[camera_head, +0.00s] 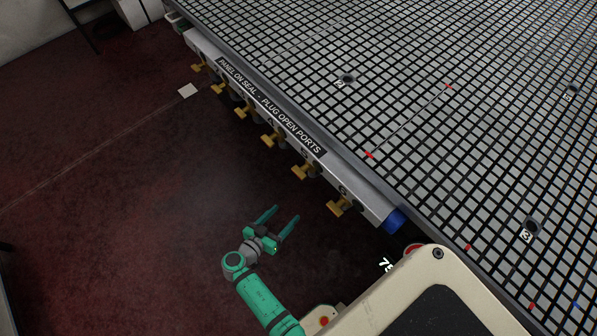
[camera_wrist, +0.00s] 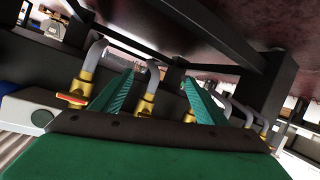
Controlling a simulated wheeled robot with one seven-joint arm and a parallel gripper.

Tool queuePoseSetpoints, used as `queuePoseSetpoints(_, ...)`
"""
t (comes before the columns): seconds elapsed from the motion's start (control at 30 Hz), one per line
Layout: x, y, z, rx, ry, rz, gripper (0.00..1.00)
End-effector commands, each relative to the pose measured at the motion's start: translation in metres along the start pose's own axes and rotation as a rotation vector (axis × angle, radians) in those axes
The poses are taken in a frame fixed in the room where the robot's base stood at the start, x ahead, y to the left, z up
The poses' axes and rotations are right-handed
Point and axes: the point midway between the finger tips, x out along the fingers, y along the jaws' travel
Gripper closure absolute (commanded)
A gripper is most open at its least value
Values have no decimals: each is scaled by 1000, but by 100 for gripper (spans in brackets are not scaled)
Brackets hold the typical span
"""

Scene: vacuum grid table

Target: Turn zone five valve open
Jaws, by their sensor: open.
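Several brass valves with yellow handles hang in a row along the table's edge in the head view, among them one near the right end (camera_head: 305,170) and the rightmost (camera_head: 340,206). Their zone numbers are too small to read, so I cannot tell which is zone five. My gripper (camera_head: 283,215) is open and empty, out from the table edge and below the right end of the row. In the wrist view, one brass valve (camera_wrist: 148,98) shows between the open fingers (camera_wrist: 157,82), apart from them. Another brass valve (camera_wrist: 82,86) with an orange-red handle is left of the fingers.
The grid table (camera_head: 400,60) fills the upper right, with a lettered edge panel (camera_head: 268,105). A blue cap (camera_head: 396,220) sits at the panel's right end. Grey hoses (camera_wrist: 96,52) and dark frame bars (camera_wrist: 262,85) are near the valves.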

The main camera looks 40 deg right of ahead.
Motion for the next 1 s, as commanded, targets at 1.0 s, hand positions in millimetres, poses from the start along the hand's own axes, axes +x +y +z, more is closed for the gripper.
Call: queuePoseSetpoints(1.0,72,2,-138,304,325,269,33)
